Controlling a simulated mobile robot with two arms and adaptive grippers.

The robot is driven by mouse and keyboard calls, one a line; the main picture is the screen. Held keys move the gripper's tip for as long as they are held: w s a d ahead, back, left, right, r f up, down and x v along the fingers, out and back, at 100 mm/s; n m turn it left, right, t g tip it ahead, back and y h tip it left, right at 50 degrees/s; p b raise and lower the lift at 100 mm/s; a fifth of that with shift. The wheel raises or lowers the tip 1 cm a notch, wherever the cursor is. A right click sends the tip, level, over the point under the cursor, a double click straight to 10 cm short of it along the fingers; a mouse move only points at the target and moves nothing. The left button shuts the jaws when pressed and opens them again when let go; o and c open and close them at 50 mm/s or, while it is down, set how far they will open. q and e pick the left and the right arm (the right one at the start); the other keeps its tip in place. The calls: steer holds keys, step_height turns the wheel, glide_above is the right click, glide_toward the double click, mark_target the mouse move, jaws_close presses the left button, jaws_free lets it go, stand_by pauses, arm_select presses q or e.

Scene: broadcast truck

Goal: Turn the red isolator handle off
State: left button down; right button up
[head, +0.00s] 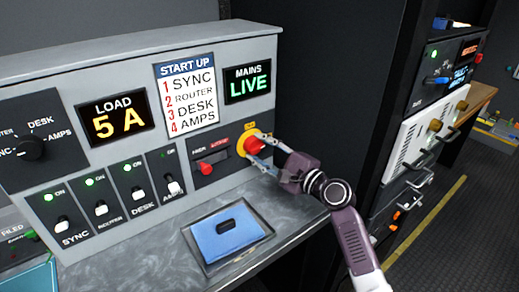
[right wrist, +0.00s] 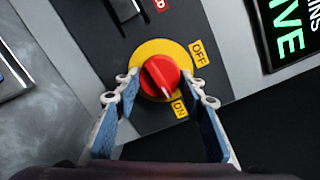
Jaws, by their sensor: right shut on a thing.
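The red isolator handle (head: 254,145) sits on a round yellow plate at the right end of the grey console. In the right wrist view the red handle (right wrist: 160,74) has its pale pointer towards the yellow ON label (right wrist: 179,107). The yellow OFF label (right wrist: 198,52) is to the upper right of the handle. My right gripper (head: 265,152) is shut on the handle, with one finger on each side of it in the right wrist view (right wrist: 160,88). My left gripper is not in view.
The LOAD display (head: 118,117) reads 5 A and the MAINS display (head: 247,84) reads LIVE. A tray (head: 268,235) with a blue object (head: 228,232) lies on the counter below. A dark rack stands to the right.

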steer(key=n, duration=0.3)
steer(key=shift+n+h, duration=0.3)
steer(key=shift+n, duration=0.1)
steer(key=n, duration=0.4)
steer(key=shift+r, duration=0.15)
steer(key=n+h+p, duration=0.1)
steer(key=n, duration=0.3)
steer(key=shift+s+a, duration=0.1)
steer(key=shift+s+a+n+h+p, duration=0.1)
steer(key=shift+n+h+p, duration=0.4)
steer(key=shift+n, duration=1.6)
steer(key=o, duration=1.2)
steer(key=shift+r, duration=0.1)
steer(key=shift+c, duration=0.2)
